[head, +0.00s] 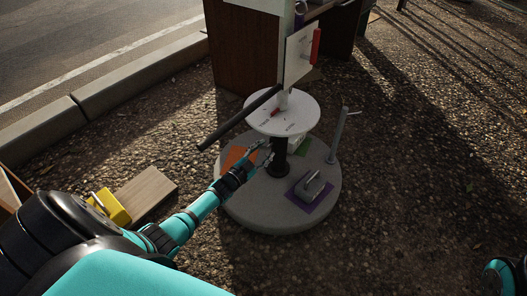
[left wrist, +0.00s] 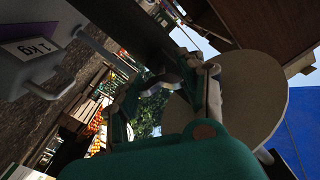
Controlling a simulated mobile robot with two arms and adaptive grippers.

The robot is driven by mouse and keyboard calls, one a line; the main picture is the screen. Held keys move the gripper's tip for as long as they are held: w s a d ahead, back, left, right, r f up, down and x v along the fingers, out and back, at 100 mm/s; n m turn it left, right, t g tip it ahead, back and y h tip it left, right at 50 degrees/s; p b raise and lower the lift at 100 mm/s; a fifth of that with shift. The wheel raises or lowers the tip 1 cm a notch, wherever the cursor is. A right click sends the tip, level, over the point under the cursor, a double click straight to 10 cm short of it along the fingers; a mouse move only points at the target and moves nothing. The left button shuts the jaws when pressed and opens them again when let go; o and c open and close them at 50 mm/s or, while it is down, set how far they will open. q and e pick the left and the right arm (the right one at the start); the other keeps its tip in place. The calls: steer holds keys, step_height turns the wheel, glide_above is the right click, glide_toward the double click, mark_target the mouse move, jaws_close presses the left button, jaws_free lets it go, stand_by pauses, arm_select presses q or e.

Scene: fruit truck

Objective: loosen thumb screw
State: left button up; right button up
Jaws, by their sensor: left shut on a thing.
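A stand has a black post (head: 279,165) rising from a round grey base (head: 258,210), with a white round disc (head: 285,114) on top. My left gripper (head: 264,153) reaches in from the left, just under the disc and beside the post. In the left wrist view its fingers (left wrist: 172,82) are closed on a small dark part beside the post (left wrist: 125,30), apparently the thumb screw. The screw is mostly hidden by the fingers and shadow. The disc (left wrist: 255,95) is close on the right there. My right gripper is out of view.
A dark bar (head: 237,119) juts left over the disc. A grey weight (head: 309,187) sits on a purple patch of the base; an upright grey rod (head: 338,136) stands at its right. A yellow weight (head: 109,207) and wooden board (head: 146,193) lie left on gravel.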

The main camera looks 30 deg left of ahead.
arm_select(q)
steer(key=shift+s+f, duration=0.15)
steer(key=shift+f, duration=0.05)
steer(key=o, duration=0.9)
steer(key=shift+a, duration=0.1)
steer(key=o, duration=0.3)
steer(key=shift+r, duration=0.15)
steer(key=shift+o, duration=0.2)
steer(key=s+a, duration=0.1)
steer(key=s, duration=1)
steer(key=shift+s, duration=0.4)
steer(key=shift+d+r, duration=0.1)
